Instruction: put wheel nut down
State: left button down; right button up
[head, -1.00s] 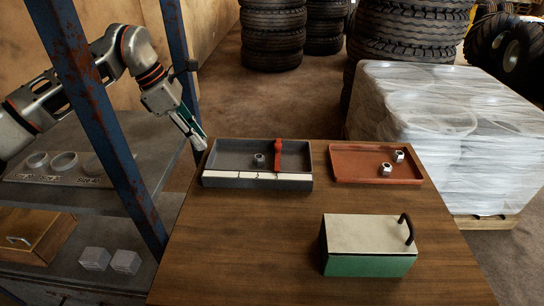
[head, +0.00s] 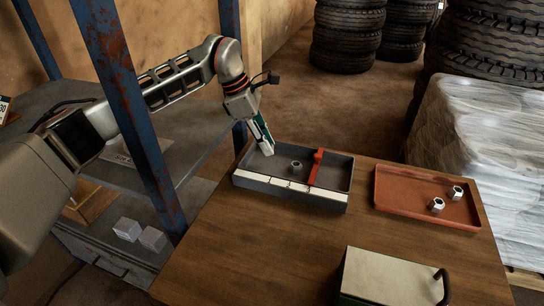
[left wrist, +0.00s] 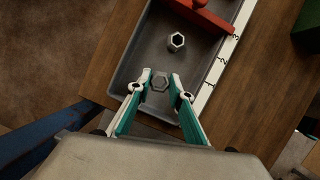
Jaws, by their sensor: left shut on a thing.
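My left gripper (head: 267,149) reaches into the left end of the dark grey tray (head: 341,200). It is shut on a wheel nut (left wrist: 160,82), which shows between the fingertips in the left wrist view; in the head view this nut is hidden. I cannot tell whether the held nut touches the tray floor. Another wheel nut (head: 296,165) lies in the tray, between my gripper and a red divider (head: 316,168). The tray's front edge has a white strip (left wrist: 221,60) with marks and numbers. My right gripper is not in view.
An orange-red tray (head: 400,190) to the right holds two nuts (head: 437,205). A cream-lidded box (head: 390,278) with a black handle stands at the front. A blue rack post (head: 130,110) rises left of the table. The wooden table (head: 270,240) is clear in front of the grey tray.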

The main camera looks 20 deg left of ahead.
pick_arm(q)
jog(key=shift+d+f, duration=0.1)
jog(key=shift+f, duration=2)
jog(key=shift+f, duration=0.1)
jog(key=c, duration=1.8)
grip_release()
jog(key=p+v, duration=0.1)
jog(key=v, duration=1.1)
